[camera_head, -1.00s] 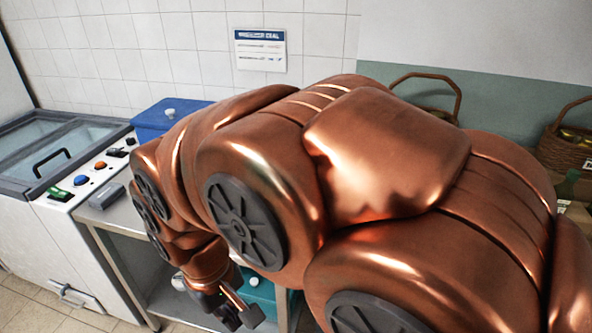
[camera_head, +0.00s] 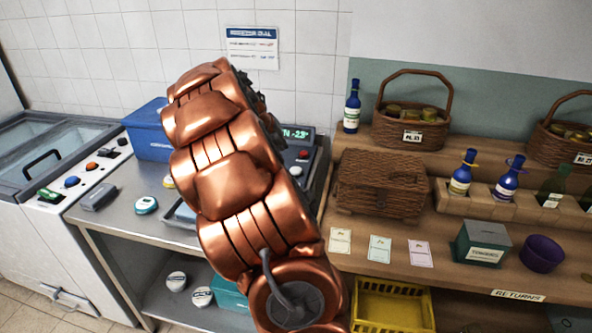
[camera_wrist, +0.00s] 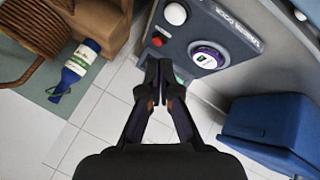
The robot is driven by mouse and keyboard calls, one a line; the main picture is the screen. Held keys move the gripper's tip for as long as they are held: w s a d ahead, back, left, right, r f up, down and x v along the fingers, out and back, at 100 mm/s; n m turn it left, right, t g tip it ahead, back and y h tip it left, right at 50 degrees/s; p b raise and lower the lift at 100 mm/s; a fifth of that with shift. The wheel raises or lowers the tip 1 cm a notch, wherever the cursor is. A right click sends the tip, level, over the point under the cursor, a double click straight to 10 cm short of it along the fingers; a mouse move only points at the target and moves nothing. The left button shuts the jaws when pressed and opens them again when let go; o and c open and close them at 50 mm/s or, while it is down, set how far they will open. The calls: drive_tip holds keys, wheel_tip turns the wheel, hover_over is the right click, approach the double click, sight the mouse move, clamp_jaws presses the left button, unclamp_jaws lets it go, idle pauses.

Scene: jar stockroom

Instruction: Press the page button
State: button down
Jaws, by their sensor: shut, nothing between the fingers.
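I cannot read which button is the page button. The head view shows the same unit's green display (camera_head: 299,133), red button (camera_head: 303,154) and white button (camera_head: 296,170), partly behind my arm. My gripper (camera_wrist: 160,76) is shut and empty in the wrist view, its tips pictured just below the red button. Whether they touch the panel cannot be told. My arm hides the gripper in the head view.
A blue bin (camera_head: 148,128) stands on the steel table, left of my arm. A blue bottle (camera_head: 352,106) and basket (camera_head: 411,112) stand on the right shelf. A chest freezer (camera_head: 45,160) with its own coloured buttons is at far left.

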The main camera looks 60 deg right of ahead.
drive_tip(key=h, duration=0.1)
hover_over(295, 170)
drive_tip(key=f, duration=0.2)
drive_tip(key=shift+w, duration=0.1)
wheel_tip(295, 170, down, 8)
drive_tip(key=shift+r+b, duration=0.2)
drive_tip(key=shift+b, duration=0.9)
drive_tip(key=shift+f+b, duration=0.5)
drive_tip(key=shift+f, duration=0.05)
drive_tip(key=shift+f+b, duration=0.25)
drive_tip(key=shift+b, duration=0.1)
drive_tip(key=shift+f+b, duration=0.2)
drive_tip(key=shift+b, duration=0.15)
